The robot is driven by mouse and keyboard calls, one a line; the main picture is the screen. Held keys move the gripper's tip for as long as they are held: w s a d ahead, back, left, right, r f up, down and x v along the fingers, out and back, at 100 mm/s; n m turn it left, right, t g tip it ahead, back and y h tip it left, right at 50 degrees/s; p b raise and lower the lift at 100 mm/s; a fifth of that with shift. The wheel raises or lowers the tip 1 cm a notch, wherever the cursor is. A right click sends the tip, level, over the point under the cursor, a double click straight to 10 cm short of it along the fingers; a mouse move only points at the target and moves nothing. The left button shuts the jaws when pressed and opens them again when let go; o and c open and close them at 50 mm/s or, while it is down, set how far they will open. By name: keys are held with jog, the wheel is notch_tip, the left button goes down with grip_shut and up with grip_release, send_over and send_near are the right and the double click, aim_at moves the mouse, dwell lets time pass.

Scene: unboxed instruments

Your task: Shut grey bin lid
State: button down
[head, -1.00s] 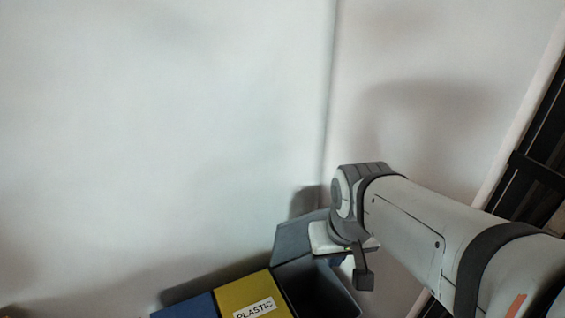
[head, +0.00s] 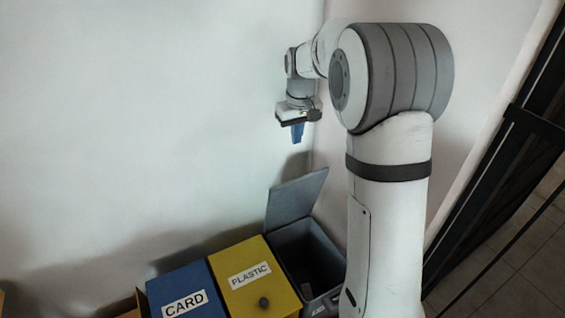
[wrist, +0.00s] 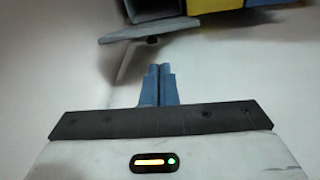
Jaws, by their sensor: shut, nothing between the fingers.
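The grey bin (head: 308,258) stands open at the right end of the bin row in the head view, its inside dark. Its grey lid (head: 296,200) is raised, tilted up along the bin's far left side, near the wall. My gripper (head: 297,138) is shut and empty, pointing down above the lid and apart from it. In the wrist view my gripper's blue fingers (wrist: 158,72) are together. The lid (wrist: 150,27) shows there edge-on beyond the fingertips, with a dark knob under it. My arm hides part of the bin's right side.
A yellow bin (head: 252,283) labelled PLASTIC stands directly left of the grey bin, with a blue bin (head: 188,290) labelled CARD beside it. Both are closed. White walls meet in a corner behind the grey bin. A dark frame (head: 500,150) stands at the right.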

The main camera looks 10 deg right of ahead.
jog(key=w+f+n+b, duration=0.1)
jog(key=w+f, duration=1)
notch_tip(320, 180, down, 10)
jog(key=s, duration=0.3)
jog(key=shift+d+f+g, duration=0.2)
jog(key=shift+d+g, duration=0.1)
jog(key=shift+d, duration=0.1)
